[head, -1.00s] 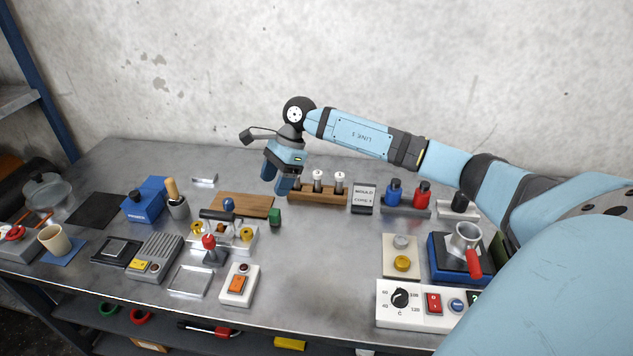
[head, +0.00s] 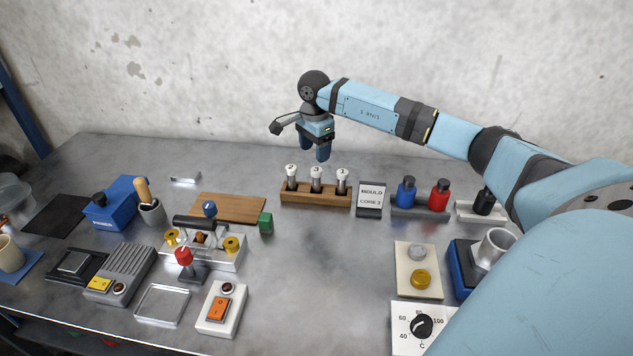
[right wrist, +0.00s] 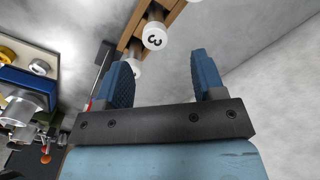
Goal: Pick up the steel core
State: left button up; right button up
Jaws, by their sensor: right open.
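Several steel cores with white numbered caps stand upright in a wooden rack (head: 316,199) at the back middle of the bench: a left one (head: 291,178), a middle one (head: 316,181) and a right one (head: 342,183). My right gripper (head: 314,152) is open and empty, fingers down, above the rack near the middle core, touching none. In the right wrist view, a cap marked 3 (right wrist: 154,36) shows beyond the open fingers (right wrist: 160,72), with another cap partly behind the left finger. My left gripper is out of view.
A sign reading "MOULD CORE" (head: 371,197) with a small figure stands right of the rack. The bench's front middle is clear.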

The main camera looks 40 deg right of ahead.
aim_at(317, 169)
jog(key=shift+f, duration=0.95)
jog(key=shift+s+f+p, duration=0.2)
jog(key=shift+f, duration=1.15)
jog(key=shift+s+f+p, duration=0.15)
jog(key=shift+f+p, duration=0.05)
jog(key=shift+f, duration=1.15)
jog(key=c, duration=1.2)
